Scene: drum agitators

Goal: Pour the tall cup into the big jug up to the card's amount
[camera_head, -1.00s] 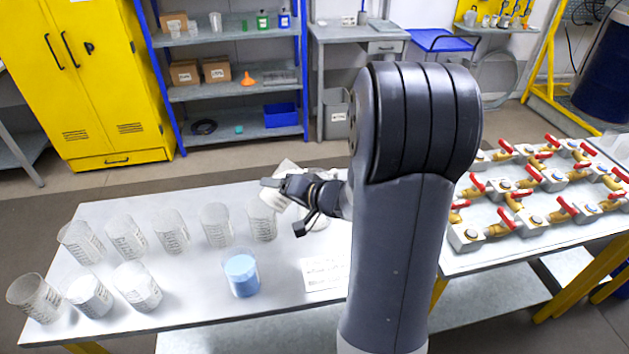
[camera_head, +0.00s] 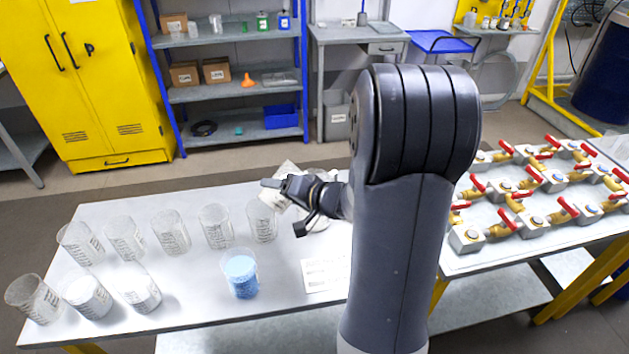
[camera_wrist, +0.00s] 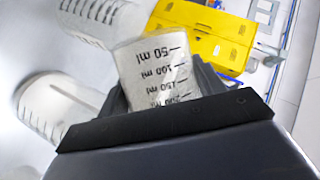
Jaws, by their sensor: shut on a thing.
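My gripper (camera_head: 284,205) is shut on a clear cup (camera_head: 287,170) with a printed ml scale, held tilted above the table. In the wrist view the cup (camera_wrist: 155,70) sits between the fingers, and its scale reads upside down. Its level cannot be read. A clear vessel (camera_head: 318,224) stands just beyond and below my gripper, partly hidden by it; I cannot tell for certain that it is the big jug. A white card (camera_head: 325,275) lies on the table right of a blue-filled beaker (camera_head: 241,277); its text is too small to read.
Several clear beakers (camera_head: 170,232) stand in a row on the left of the table (camera_head: 190,310), with more in front, two holding white contents (camera_head: 140,292). A rack of red-handled valves (camera_head: 540,195) fills the right table. My arm hides the middle.

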